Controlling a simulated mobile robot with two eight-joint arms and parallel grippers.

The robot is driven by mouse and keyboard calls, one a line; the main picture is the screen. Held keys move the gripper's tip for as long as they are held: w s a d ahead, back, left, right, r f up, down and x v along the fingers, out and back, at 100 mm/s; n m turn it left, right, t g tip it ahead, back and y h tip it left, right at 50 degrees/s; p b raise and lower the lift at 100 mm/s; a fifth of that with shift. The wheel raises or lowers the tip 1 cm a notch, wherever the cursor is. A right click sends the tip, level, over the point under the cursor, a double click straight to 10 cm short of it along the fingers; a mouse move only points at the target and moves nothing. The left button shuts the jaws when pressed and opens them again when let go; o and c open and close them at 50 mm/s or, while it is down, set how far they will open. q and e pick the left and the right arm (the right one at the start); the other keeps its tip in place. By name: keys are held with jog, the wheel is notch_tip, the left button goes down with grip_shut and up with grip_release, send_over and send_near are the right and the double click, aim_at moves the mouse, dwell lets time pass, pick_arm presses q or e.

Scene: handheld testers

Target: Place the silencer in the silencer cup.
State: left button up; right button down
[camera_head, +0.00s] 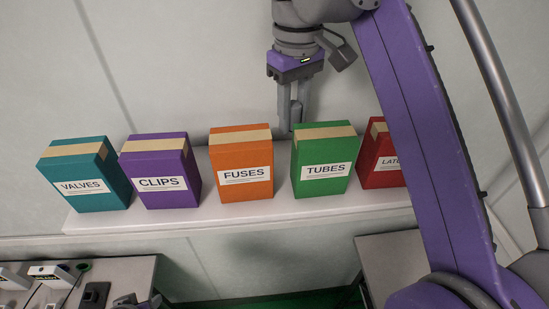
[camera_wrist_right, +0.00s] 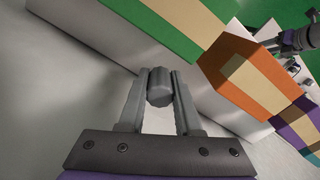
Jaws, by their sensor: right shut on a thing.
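My right gripper (camera_head: 291,116) is at the shelf's back side, behind the gap between the orange FUSES box and the green TUBES box. In the right wrist view its fingers (camera_wrist_right: 158,88) are shut on a short dark grey cylinder, which I take to be the silencer (camera_wrist_right: 159,88). I cannot make out the silencer cup in either view. A grey part at the bottom left of the head view (camera_head: 136,301) may be my left gripper; its jaws do not show.
A white shelf (camera_head: 235,207) carries teal VALVES (camera_head: 85,176), purple CLIPS (camera_head: 160,172), orange FUSES (camera_head: 241,165), green TUBES (camera_head: 323,162) and red (camera_head: 380,172) boxes. A lower grey table (camera_head: 130,270) at left holds small devices. Another grey surface (camera_head: 395,262) is at lower right.

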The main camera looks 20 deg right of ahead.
notch_tip(320, 180, down, 2)
jog(key=shift+f, duration=0.15)
jog(key=shift+s+f, duration=0.2)
jog(key=shift+f, duration=0.45)
jog(key=f+b, duration=0.1)
jog(key=f, duration=0.2)
jog(key=shift+w+f, duration=0.1)
jog(key=shift+w, duration=0.1)
pick_arm(q)
jog(key=shift+s+f, duration=0.25)
jog(key=shift+f, duration=0.2)
jog(key=shift+s+f, duration=0.2)
jog(key=shift+f, duration=0.25)
pick_arm(e)
jog(key=shift+s, duration=0.1)
jog(key=shift+f, duration=0.1)
jog(key=shift+f, duration=0.15)
jog(key=c, duration=0.6)
grip_release()
